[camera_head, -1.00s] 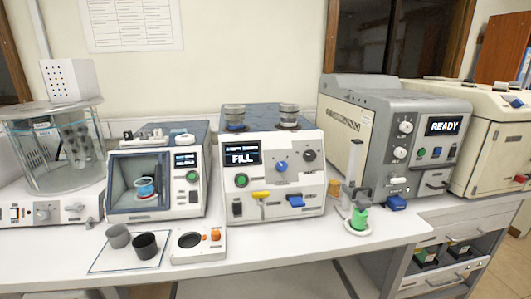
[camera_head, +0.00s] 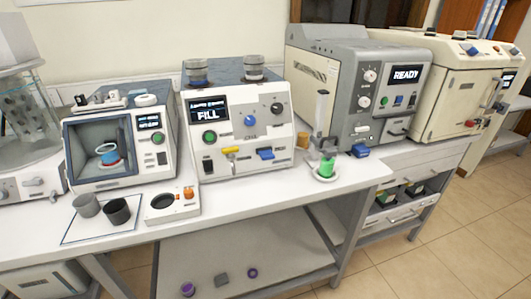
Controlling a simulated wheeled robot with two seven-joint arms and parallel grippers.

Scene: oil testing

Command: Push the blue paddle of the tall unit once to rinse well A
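A white and grey unit with a screen reading FILL (camera_head: 209,114) stands mid-bench. A blue paddle (camera_head: 265,154) sticks out low on the right of its front, and a yellow lever (camera_head: 231,150) is to its left. Two glass-like cylinders stand on its top, a left one (camera_head: 196,72) with blue at its base and a right one (camera_head: 254,68). I cannot read which is well A. The front also has a green button (camera_head: 209,137), a blue knob (camera_head: 250,120) and a dark knob (camera_head: 277,109). Neither of my grippers is in view.
Bare bench shows in front.

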